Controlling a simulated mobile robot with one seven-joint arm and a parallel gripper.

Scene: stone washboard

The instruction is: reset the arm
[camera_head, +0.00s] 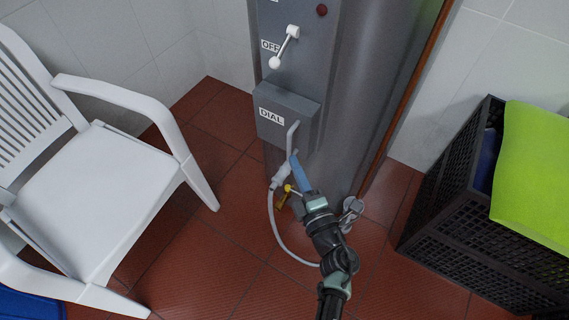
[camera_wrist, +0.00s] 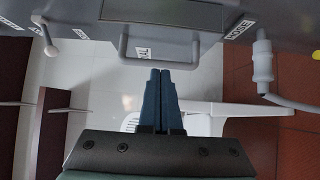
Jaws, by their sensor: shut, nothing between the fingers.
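My gripper (camera_head: 296,160) is shut and empty, its blue fingers pressed together. In the head view it is in front of the lower part of a grey cabinet (camera_head: 365,100), just by the bent handle (camera_head: 291,137) below the DIAL label. In the wrist view the gripper (camera_wrist: 160,72) points at a grey U-shaped handle (camera_wrist: 161,58). The fingertips look very close to this handle; I cannot tell whether they touch it. My arm reaches up from the bottom of the head view.
A white lever (camera_head: 284,46) sits by the OFF label. A grey plug with a hose (camera_head: 274,215) hangs below the handle. A white chair (camera_head: 95,195) stands left. A black crate (camera_head: 455,215) with a green cloth (camera_head: 535,165) stands right. Red tiled floor (camera_head: 215,250) is open between.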

